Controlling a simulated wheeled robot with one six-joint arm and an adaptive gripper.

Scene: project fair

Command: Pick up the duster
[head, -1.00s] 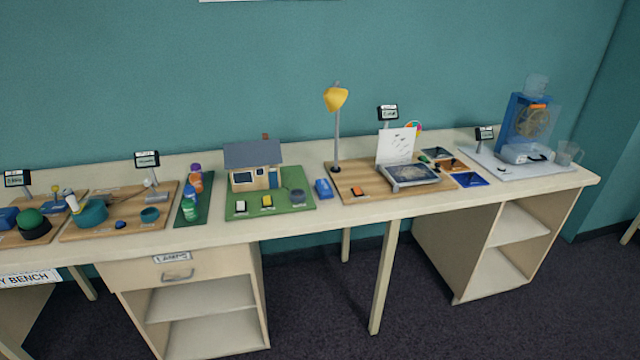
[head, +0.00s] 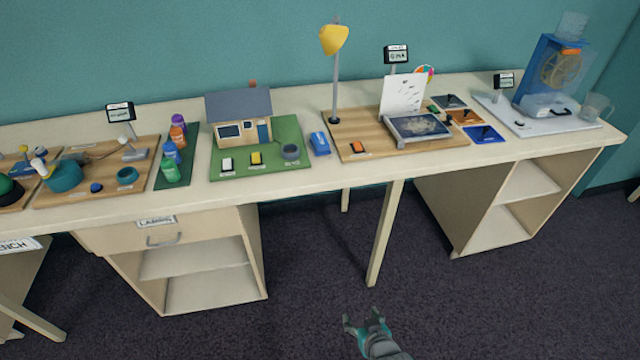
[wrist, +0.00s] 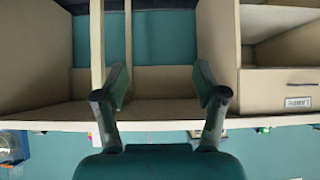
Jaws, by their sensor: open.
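A small blue block (head: 320,143), which looks like the duster, lies on the bench top between the green house board and the wooden lamp board. My gripper (head: 362,318) is low in front of the bench, over the dark floor, well short of the block and below the bench top. It is open and empty. In the wrist view its two fingers (wrist: 161,82) stand apart, facing the bench front, which appears upside down. I cannot make out the duster in the wrist view.
The bench (head: 290,190) holds a model house (head: 240,118) left of the block and a yellow lamp (head: 335,75) with a wooden board (head: 365,125) to its right. Several coloured bottles (head: 172,150) stand further left. A table leg (head: 385,235) stands behind my gripper.

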